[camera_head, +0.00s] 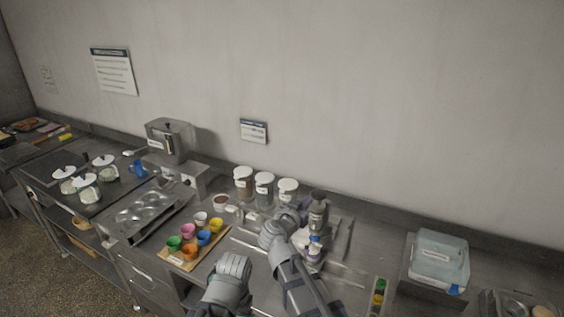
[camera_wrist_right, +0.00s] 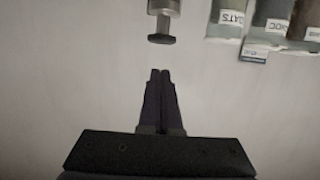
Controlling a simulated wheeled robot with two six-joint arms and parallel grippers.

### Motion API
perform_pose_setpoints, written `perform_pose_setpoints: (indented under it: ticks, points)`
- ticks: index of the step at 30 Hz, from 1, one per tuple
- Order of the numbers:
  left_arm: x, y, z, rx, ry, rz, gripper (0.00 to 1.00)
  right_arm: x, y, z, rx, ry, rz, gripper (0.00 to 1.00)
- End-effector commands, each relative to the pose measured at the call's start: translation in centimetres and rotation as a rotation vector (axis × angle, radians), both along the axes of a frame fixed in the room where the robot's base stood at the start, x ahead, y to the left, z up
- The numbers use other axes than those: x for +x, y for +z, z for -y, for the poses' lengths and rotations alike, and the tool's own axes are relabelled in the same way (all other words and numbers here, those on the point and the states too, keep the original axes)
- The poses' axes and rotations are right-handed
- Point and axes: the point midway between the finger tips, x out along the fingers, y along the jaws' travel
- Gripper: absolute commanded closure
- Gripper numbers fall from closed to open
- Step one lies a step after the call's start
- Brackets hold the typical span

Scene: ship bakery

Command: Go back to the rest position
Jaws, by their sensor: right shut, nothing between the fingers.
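My right gripper (camera_wrist_right: 160,74) is shut and empty in the right wrist view, its two dark fingers together in front of a plain pale wall. In the head view my right arm reaches up from the bottom over the worktop, and the right gripper (camera_head: 291,214) is partly hidden at its end, close to the lidded jars. A grey arm link of mine also shows at the bottom middle of the head view; my left gripper is not in view.
White-lidded jars (camera_head: 264,189) stand by the wall, with a grey dark-topped container (camera_head: 318,211) to their right. Coloured cups stand on a wooden tray (camera_head: 169,256) at left, beside a muffin tin (camera_head: 147,214). A pale blue-lidded box (camera_head: 438,261) sits at right. The air above the worktop is clear.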

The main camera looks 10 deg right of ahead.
Motion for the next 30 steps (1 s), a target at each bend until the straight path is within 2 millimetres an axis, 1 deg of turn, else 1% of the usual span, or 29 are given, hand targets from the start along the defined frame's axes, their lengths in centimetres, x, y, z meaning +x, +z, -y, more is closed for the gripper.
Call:
perform_pose_setpoints:
  ticks: [2,4,5,6,8,9,11,12,14,15,18,21,24,27,30]
  points:
    - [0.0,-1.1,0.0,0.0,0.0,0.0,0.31,-0.8,-1.9,0.1,0.0,-0.01,-0.045,1.0]
    - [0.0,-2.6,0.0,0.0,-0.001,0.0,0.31,-2.3,-4.9,0.1,0.002,-0.021,-0.132,1.0]
    - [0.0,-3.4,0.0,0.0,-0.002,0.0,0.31,-3.1,-6.5,0.1,0.002,-0.024,-0.183,1.0]
    - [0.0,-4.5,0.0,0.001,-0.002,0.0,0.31,-4.4,-9.0,-0.1,0.004,-0.024,-0.265,1.0]
    - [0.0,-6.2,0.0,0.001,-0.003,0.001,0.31,-6.6,-12.8,-0.6,0.01,-0.011,-0.406,1.0]
    - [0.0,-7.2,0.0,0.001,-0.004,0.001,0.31,-8.2,-15.3,-1.1,0.016,0.009,-0.504,1.0]
    - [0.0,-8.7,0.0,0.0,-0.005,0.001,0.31,-10.7,-18.8,-2.1,0.025,0.054,-0.653,1.0]
    - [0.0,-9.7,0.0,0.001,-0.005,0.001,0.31,-12.4,-21.0,-2.9,0.033,0.096,-0.751,1.0]
    - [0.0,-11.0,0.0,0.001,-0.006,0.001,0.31,-15.0,-23.9,-4.2,0.044,0.172,-0.889,1.0]
    - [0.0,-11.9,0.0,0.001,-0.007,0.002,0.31,-16.6,-25.6,-5.1,0.052,0.228,-0.976,1.0]
    - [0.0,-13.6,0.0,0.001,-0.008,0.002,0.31,-20.4,-28.9,-7.4,0.072,0.382,-1.159,1.0]
    - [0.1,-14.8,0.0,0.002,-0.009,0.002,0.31,-23.5,-30.9,-9.3,0.09,0.527,-1.289,1.0]
    - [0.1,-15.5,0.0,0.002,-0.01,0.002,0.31,-25.4,-31.8,-10.6,0.1,0.633,-1.367,1.0]
    - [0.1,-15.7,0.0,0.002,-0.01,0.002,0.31,-26.4,-32.1,-11.2,0.106,0.692,-1.405,1.0]
    - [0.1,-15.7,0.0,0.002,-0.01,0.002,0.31,-26.7,-32.1,-11.4,0.107,0.709,-1.415,1.0]
